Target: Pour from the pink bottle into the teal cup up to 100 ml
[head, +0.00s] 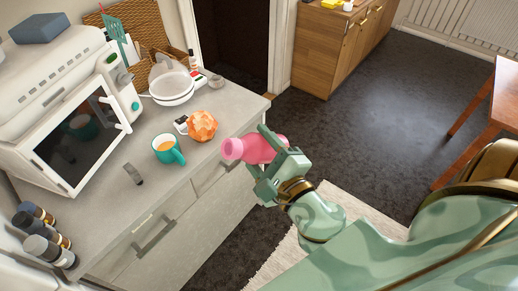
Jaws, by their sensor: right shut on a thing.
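The teal cup (169,149) stands upright on the grey counter, with orange-brown liquid visible inside and its handle toward the lower right. The pink bottle (252,149) lies tilted almost on its side in my right gripper (273,160), which is shut around it. The bottle's mouth end points left, toward the cup, and is apart from it, near the counter's front edge. No stream of liquid shows. My left gripper is not in view.
A white bowl (171,88) stands behind. A white oven (75,135) is at left, with several dark jars (48,250) in front. Drawer handles stick out below the counter.

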